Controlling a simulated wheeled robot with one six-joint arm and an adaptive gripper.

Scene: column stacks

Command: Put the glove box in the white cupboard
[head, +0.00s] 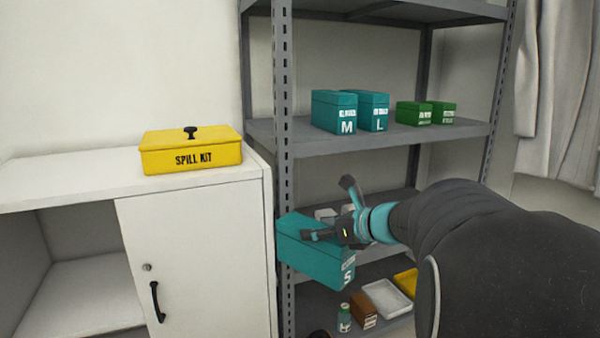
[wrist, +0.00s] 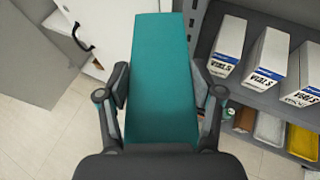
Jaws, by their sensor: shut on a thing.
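The glove box is a long teal box (head: 312,250) marked S in the head view. My gripper (head: 328,234) is shut on it and holds it in the air in front of the grey shelf rack, near its left post. In the wrist view the teal box (wrist: 162,75) lies between both fingers of my gripper (wrist: 162,90). The white cupboard (head: 195,260) stands left of the rack. Its left part is open with an empty inner shelf (head: 85,290); a door with a black handle covers the right part.
A yellow spill kit box (head: 190,152) sits on the cupboard top. The rack (head: 380,139) holds teal boxes M (head: 334,111) and L (head: 372,110) and two green boxes (head: 427,113). Vials boxes (wrist: 267,55) stand on a lower shelf. The rack's post is close to the held box.

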